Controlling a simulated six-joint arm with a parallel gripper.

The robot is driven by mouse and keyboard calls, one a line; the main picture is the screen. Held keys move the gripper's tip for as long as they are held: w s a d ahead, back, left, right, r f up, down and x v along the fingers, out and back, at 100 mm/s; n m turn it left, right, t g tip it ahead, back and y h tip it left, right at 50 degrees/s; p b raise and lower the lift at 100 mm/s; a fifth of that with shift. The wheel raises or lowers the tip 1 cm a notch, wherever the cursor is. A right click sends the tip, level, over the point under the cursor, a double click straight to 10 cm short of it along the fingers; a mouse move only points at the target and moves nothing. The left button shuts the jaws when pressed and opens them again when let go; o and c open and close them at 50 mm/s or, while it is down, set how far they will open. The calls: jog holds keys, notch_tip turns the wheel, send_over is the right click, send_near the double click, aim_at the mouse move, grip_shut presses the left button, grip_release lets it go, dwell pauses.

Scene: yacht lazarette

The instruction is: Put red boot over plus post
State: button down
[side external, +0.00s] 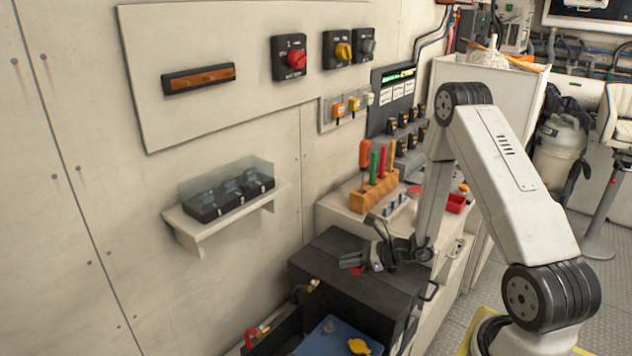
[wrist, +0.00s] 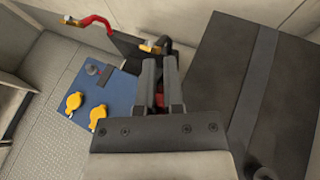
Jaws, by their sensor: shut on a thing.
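My gripper (side external: 364,246) is shut on the red boot (wrist: 159,99), which shows as a small patch of red between the fingers in the wrist view. A bit of red also shows under the fingers in the side view. Most of the boot is hidden. The gripper is over the black box lid, apart from the blue battery top (side external: 336,340). In the wrist view, the battery top (wrist: 88,88) lies left of the fingers. A grey post (wrist: 91,69) stands on it; no plus mark is readable.
Two yellow caps (wrist: 73,102) sit on the battery. A red cable (wrist: 95,20) with a brass clamp is at its far side; another clamp (wrist: 152,46) is near my fingertips. The black lid (side external: 345,260) stands beside the battery. A wall shelf (side external: 222,215) holds black blocks.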

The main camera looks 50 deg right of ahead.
jog(key=s+a+f+n+g+y, duration=0.1)
jog(key=s+a+n+g+y, duration=0.1)
jog(key=a+n+g+y, duration=0.35)
jog(key=s+a+f+n+g+y, duration=0.1)
jog(key=s+a+n+g+y, duration=0.1)
jog(key=a+n+g, duration=0.6)
jog(key=s+a+f+n+g+h, duration=0.4)
jog(key=s+a+n+g+h, duration=0.2)
jog(key=s+n+g+h, duration=0.55)
jog(key=w+a+f+n+t+h, duration=0.2)
jog(key=w+n+t+h, duration=1.1)
jog(key=n, duration=1)
jog(key=shift+w+a+h, duration=0.2)
jog(key=shift+w+h, duration=1.1)
jog(key=shift+w, duration=0.5)
jog(key=shift+f, duration=0.25)
